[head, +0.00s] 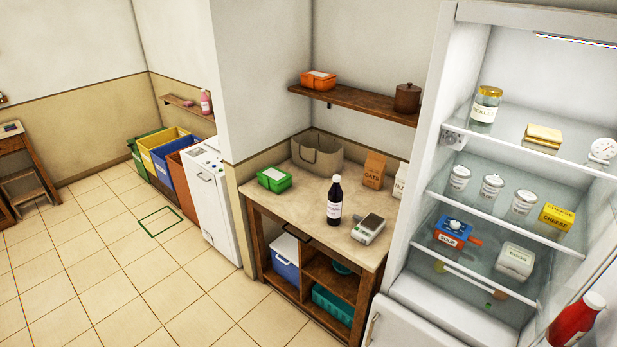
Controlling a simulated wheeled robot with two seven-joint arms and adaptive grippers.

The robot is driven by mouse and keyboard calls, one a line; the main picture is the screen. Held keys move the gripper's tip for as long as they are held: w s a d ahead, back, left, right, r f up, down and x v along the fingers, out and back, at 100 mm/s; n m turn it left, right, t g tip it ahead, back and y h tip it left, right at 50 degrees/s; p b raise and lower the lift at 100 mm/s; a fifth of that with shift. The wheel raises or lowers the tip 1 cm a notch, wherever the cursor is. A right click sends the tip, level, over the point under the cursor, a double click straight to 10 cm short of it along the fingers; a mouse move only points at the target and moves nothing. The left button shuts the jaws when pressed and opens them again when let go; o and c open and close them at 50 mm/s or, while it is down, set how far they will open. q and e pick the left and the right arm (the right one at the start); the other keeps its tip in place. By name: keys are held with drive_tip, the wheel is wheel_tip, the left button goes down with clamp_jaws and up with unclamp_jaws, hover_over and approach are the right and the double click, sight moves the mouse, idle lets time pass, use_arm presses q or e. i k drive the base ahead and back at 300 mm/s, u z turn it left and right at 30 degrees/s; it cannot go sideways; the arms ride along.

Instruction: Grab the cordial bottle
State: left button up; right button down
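Neither of my grippers shows in the head view. Nothing is touching the bottle.
A kitchen scale (369,229) stands just right of the bottle, and a green box (274,179) is to its left. An oats carton (374,170) and a grey basket (317,152) stand behind. A wall shelf (355,104) hangs above. The open fridge (440,190) is at right; floor at left is clear.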

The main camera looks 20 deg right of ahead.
sight(335, 194)
drive_tip(key=i, duration=3)
drive_tip(key=z, duration=2.4)
